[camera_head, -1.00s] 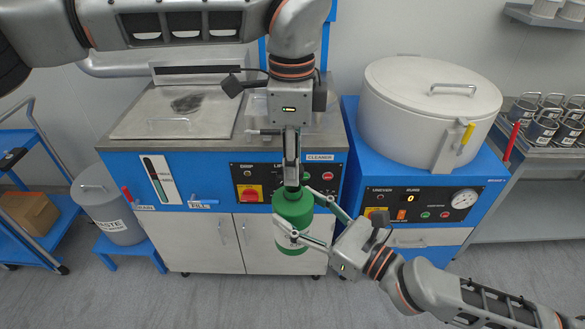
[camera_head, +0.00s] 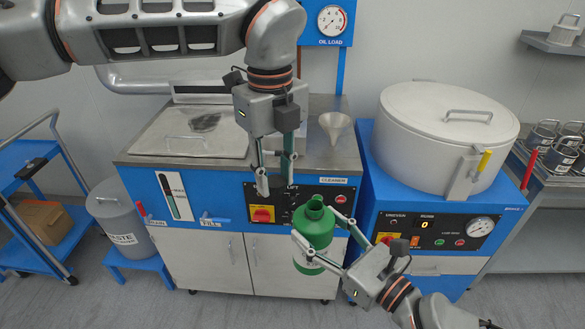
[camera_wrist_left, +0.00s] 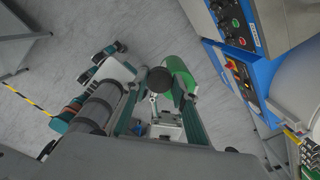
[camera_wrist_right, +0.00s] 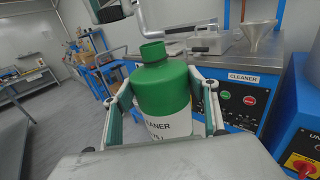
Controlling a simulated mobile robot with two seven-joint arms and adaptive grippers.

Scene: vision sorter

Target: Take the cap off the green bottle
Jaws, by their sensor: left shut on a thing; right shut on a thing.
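The green bottle (camera_head: 314,229) stands upright with its neck open; it also shows in the right wrist view (camera_wrist_right: 162,88) with a white label reading "CLEANER". My right gripper (camera_head: 322,240) is shut around the bottle's body, one finger on each side, and holds it in front of the cleaner cabinet. My left gripper (camera_head: 275,180) is up and to the left of the bottle neck, apart from it. It is shut on the dark cap (camera_wrist_left: 160,80), which shows as a dark disc between its fingers in the left wrist view. The cap also shows at the top of the right wrist view (camera_wrist_right: 114,14).
The blue cleaner cabinet (camera_head: 225,185) is just behind the bottle, with a funnel (camera_head: 335,124) on its top. A large lidded drum (camera_head: 440,135) stands on the blue unit at right. A grey waste bin (camera_head: 118,220) stands at left. Open floor lies in front.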

